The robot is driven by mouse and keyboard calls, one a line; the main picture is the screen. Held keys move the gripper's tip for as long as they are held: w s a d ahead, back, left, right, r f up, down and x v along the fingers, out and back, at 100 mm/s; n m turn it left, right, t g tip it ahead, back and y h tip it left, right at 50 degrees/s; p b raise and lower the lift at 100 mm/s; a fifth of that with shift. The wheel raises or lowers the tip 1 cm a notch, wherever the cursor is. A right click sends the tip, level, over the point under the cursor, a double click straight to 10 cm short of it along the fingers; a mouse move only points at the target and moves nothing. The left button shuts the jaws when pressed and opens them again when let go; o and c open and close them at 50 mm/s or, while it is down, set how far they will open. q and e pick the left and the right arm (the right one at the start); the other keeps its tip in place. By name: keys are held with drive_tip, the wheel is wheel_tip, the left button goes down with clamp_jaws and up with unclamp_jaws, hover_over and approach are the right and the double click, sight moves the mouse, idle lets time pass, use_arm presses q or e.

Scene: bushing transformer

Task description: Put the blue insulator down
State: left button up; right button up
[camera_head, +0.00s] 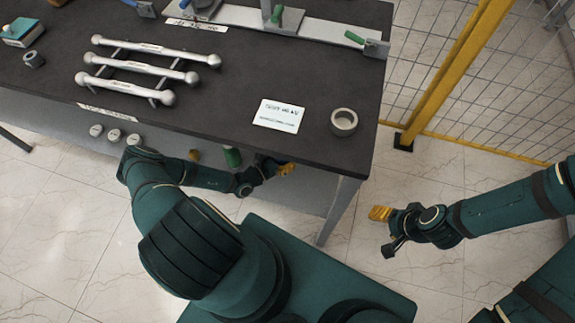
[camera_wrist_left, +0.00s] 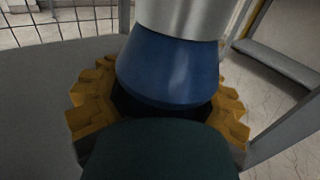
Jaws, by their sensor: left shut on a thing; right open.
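The blue insulator (camera_wrist_left: 170,70) is a tapered blue body with a silver metal part (camera_wrist_left: 180,18) above it in the left wrist view. My left gripper (camera_wrist_left: 158,108) is shut on it, with yellow finger pads on both sides. In the head view my left gripper (camera_head: 286,170) reaches under the front edge of the tabletop, above the lower shelf (camera_head: 285,197). The insulator is mostly hidden there. I cannot tell whether its base touches the shelf. My right gripper (camera_head: 380,213) is open and empty over the floor, right of the table.
The dark tabletop (camera_head: 240,105) holds silver rods (camera_head: 150,68) on a rack, a white label card (camera_head: 280,115) and a grey ring (camera_head: 343,122). On the lower shelf are white round parts (camera_head: 115,135) and a green cylinder (camera_head: 232,157). A table leg (camera_head: 338,208) stands close to the left gripper. A yellow-framed fence (camera_head: 450,75) is at right.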

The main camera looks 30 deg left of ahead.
use_arm(q)
wheel_tip(320, 180, down, 5)
drive_tip(key=shift+r+b, duration=0.1)
drive_tip(key=shift+b, duration=0.8)
drive_tip(key=o, duration=1.5)
drive_tip(key=p+v, duration=0.1)
drive_tip(key=v, duration=1.1)
